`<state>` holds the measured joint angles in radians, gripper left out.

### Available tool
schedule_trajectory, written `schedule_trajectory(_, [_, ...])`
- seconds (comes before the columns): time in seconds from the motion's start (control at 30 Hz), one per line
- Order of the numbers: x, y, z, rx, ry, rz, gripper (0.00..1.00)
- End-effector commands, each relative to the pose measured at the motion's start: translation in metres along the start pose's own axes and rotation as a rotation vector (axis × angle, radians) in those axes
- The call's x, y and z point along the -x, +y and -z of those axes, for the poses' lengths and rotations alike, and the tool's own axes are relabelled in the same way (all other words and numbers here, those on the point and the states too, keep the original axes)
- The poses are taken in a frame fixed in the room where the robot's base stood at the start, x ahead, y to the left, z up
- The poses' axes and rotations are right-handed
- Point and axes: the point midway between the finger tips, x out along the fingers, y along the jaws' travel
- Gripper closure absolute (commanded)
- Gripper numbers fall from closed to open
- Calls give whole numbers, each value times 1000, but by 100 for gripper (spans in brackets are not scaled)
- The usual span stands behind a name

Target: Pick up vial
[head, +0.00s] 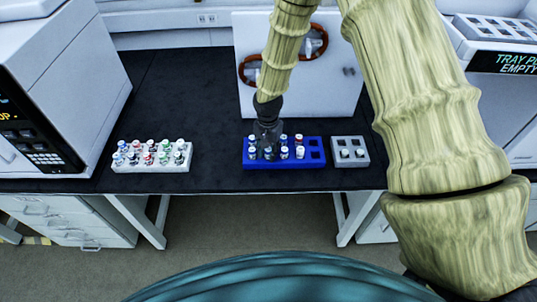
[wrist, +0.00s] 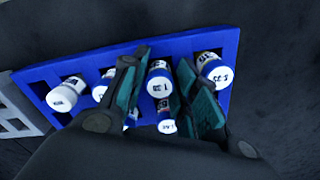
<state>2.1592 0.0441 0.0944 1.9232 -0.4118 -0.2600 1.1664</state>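Several white-capped vials stand in a blue rack (head: 283,164) on the black bench in the head view. The blue rack (wrist: 225,43) also fills the middle of the wrist view. My gripper (head: 267,150) points down over the rack's left half. In the wrist view, my gripper (wrist: 160,95) has its two fingers apart, one on each side of a white-capped vial (wrist: 159,80). Slim gaps show between that vial and the fingers, so it does not look clamped. Another vial (wrist: 166,122) stands nearer the palm between the fingers. The fingers partly hide neighbouring vials.
A white rack (head: 150,167) with several coloured-cap vials stands to the left. A small grey tray (head: 336,158) with two vials sits close to the blue rack's right. A white panel (head: 338,95) stands behind. White machines flank the bench; black bench between racks is clear.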

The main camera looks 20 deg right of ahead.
Motion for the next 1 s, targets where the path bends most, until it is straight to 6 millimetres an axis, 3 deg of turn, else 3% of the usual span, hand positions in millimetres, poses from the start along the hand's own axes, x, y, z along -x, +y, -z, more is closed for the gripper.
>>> schedule_trajectory(0.1, [0,0,0,0,0,0,72])
schedule_trajectory(0.23, [0,0,0,0,0,0,95])
schedule_trajectory(0.67, [4,0,0,0,1,1,95])
schedule_trajectory(1.0, [31,-1,1,-1,3,3,95])
